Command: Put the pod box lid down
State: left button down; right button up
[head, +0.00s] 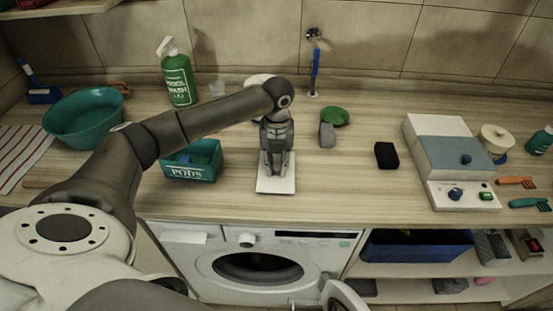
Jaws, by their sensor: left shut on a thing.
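The teal pod box (183,173), marked PODS, stands open on the counter with something blue inside. My left gripper (276,173) points down to the right of the box. It is shut on the flat white pod box lid (276,187) and hides its back middle part. The lid is level, near the counter's front edge. I cannot tell whether it touches the counter or is just above it. My right gripper is not in view.
A teal basin (86,117) and a green wash bottle (179,75) stand at the left. A grey block (327,135), a green bowl (335,116) and a black block (386,155) lie to the right. The counter between lid and black block is clear. The washing machine (215,262) is below.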

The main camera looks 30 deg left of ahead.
aim_at(277, 166)
pick_arm(q)
jog(key=shift+s, duration=0.1)
jog(key=shift+f, duration=0.2)
jog(key=c, duration=1.3)
grip_release()
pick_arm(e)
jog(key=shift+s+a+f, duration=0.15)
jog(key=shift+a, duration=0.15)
pick_arm(q)
jog(key=shift+r, duration=0.15)
jog(key=shift+r, duration=0.15)
jog(key=shift+r+b, duration=1.7)
jog(key=shift+r, duration=4.25)
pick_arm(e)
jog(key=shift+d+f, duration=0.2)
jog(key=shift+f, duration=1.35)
